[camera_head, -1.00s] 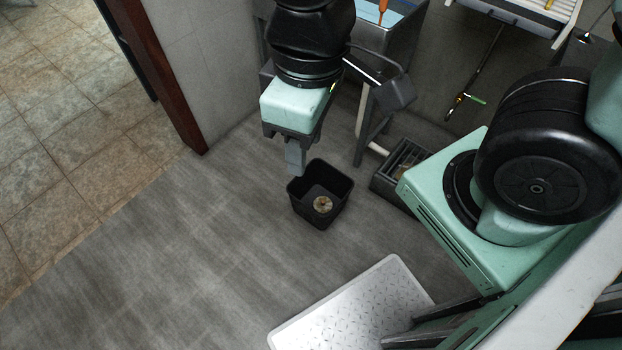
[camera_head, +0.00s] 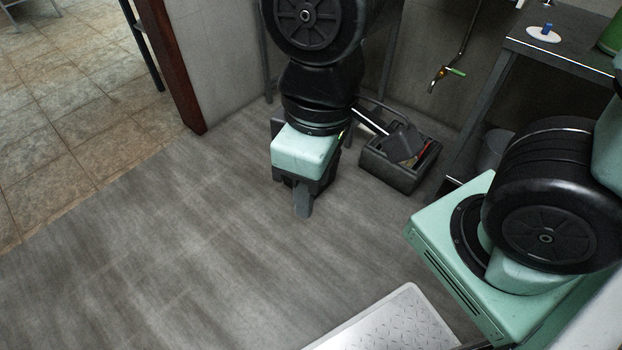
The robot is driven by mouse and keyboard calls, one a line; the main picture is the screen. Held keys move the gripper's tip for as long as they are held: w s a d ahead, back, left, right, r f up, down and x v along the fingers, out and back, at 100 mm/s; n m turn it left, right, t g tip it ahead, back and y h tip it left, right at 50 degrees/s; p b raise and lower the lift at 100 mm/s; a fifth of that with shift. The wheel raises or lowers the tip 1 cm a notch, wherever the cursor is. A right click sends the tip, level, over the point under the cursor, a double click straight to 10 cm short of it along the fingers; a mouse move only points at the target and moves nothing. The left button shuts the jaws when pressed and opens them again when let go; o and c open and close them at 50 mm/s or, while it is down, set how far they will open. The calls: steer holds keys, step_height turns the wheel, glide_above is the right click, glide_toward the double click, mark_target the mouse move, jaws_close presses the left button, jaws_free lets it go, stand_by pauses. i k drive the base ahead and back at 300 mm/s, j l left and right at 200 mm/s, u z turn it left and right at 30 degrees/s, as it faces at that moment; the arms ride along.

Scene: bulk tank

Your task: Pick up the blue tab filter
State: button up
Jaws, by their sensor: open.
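The blue tab filter (camera_head: 541,36) is a flat white disc with a small upright blue tab. It lies on top of a dark grey table at the upper right. My gripper (camera_head: 303,202) points down over the grey floor near the middle of the picture, well to the left of the filter and apart from it. Its jaws are open, seen edge-on, and I see nothing between them.
The grey table (camera_head: 520,43) has a raised edge, with a green object (camera_head: 611,37) near the filter. A dark crate (camera_head: 397,173) holding tools stands on the floor right of my gripper. A grey bucket (camera_head: 492,150) is under the table. Floor at left is clear.

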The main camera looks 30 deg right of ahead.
mark_target(544, 34)
steer(key=z, duration=1.8)
